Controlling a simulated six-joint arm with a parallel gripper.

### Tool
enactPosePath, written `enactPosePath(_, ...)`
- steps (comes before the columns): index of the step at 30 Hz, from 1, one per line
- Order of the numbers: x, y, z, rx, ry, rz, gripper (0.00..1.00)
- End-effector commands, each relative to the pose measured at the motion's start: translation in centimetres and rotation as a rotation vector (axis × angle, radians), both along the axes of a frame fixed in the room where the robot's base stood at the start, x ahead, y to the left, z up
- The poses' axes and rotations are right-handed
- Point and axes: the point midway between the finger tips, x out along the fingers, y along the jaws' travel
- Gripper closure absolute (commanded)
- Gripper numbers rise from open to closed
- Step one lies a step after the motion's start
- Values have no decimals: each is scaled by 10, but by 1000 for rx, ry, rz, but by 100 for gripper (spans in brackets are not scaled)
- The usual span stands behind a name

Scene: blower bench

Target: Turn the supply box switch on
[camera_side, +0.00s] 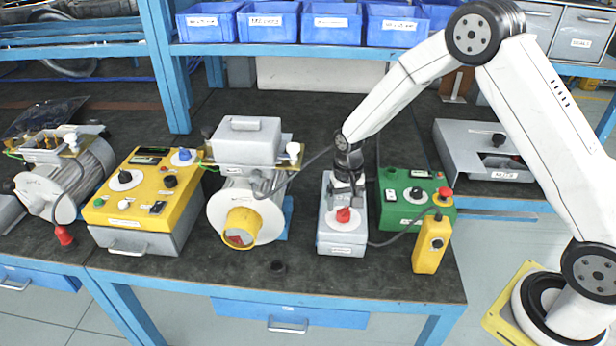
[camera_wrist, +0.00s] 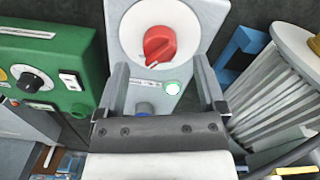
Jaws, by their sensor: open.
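The supply box (camera_side: 343,241) is a narrow light grey box on the dark bench top. Its red rotary switch (camera_side: 343,215) sits on a round white dial and also shows in the wrist view (camera_wrist: 159,46). A pale mark on the knob points to the lower left in the wrist view. My gripper (camera_side: 344,193) is open above the box, close to the knob. In the wrist view its two fingers (camera_wrist: 160,66) are apart, with the knob just beyond their tips and nothing between them.
A green control box (camera_side: 405,222) stands close on the right, with a yellow pendant (camera_side: 430,245) in front. A motor with a yellow-rimmed outlet (camera_side: 240,222) is on the left, then a yellow panel box (camera_side: 110,207). Cables run beside the supply box.

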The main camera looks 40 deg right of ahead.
Motion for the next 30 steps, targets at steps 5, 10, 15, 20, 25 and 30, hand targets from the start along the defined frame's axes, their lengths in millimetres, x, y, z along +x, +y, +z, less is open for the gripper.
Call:
enactPosePath(5,0,0,23,0,-2,0,11)
enactPosePath(10,0,0,39,0,0,-1,11)
enactPosePath(15,0,0,46,0,1,-1,11)
enactPosePath(20,-1,0,47,0,2,-1,11)
enactPosePath(25,-1,0,47,0,1,0,11)
enactPosePath(30,-5,1,51,0,-7,13,11)
